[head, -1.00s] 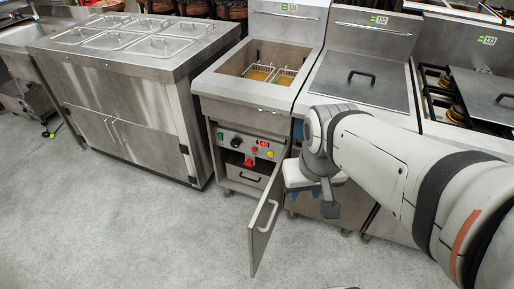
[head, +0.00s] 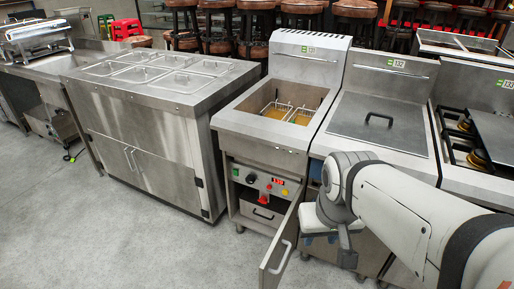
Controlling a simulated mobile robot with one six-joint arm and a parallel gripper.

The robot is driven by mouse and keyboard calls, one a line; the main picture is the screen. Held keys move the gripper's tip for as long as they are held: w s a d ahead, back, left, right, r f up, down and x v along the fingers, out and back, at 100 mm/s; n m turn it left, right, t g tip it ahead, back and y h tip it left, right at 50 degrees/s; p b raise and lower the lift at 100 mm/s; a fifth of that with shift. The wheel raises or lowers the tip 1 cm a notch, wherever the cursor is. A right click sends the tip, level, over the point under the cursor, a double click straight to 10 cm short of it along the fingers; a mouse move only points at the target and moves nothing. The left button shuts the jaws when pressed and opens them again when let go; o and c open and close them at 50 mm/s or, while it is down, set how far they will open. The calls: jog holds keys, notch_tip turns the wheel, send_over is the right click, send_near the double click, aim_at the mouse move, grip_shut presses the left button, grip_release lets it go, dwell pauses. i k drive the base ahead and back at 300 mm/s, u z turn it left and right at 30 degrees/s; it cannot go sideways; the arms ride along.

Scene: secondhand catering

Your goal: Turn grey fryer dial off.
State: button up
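The steel fryer (head: 262,148), tagged 131, stands in the middle of the head view with two wire baskets in its tank. Its control panel (head: 263,187) carries a dark round dial (head: 250,179), a green button at left, a red lit display (head: 278,182), and small red and yellow buttons. The dial's setting is too small to read. A red handle shows below the panel. My gripper (head: 347,258) hangs at the end of my arm, right of the fryer's open door and apart from the dial. Its fingers are too unclear to tell their opening.
The fryer's cabinet door (head: 279,250) stands open toward me, between the panel and my gripper. A steel counter with lidded pans (head: 165,125) is at left. A lidded unit (head: 380,125) tagged 132 and a burner range (head: 480,185) are at right. The floor at front left is clear.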

aim_at(250, 179)
jog(key=u, duration=2.7)
jog(key=k, duration=0.95)
jog(key=z, duration=1.35)
jog(key=i, duration=1)
jog(key=u, duration=0.05)
